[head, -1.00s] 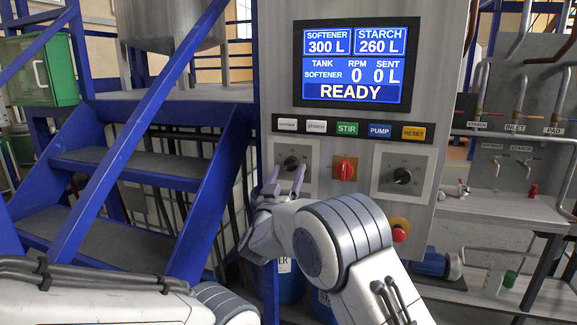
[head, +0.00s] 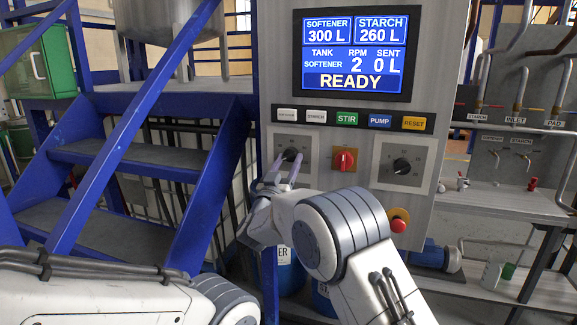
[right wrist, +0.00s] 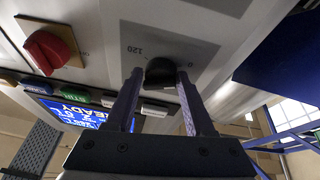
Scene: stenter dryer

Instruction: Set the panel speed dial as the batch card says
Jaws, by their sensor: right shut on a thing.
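The left dial (head: 291,154) is a black knob on a light plate of the control panel; I take it as the speed dial. My right gripper (head: 284,169) is at this knob from below and shut on it. In the right wrist view the dial (right wrist: 160,72) sits between the two fingers of the right gripper (right wrist: 160,82), with "120" printed beside it. The panel screen (head: 352,56) reads softener 300 L, starch 260 L, RPM 2, sent 0 L, READY. My left gripper is out of view. I cannot make out a batch card.
A red switch (head: 344,160) and a second black dial (head: 402,165) sit to the right. Labelled buttons, with STIR (head: 347,118) among them, run above. A red emergency button (head: 398,225) is lower right. Blue stairs (head: 120,160) stand left of the panel.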

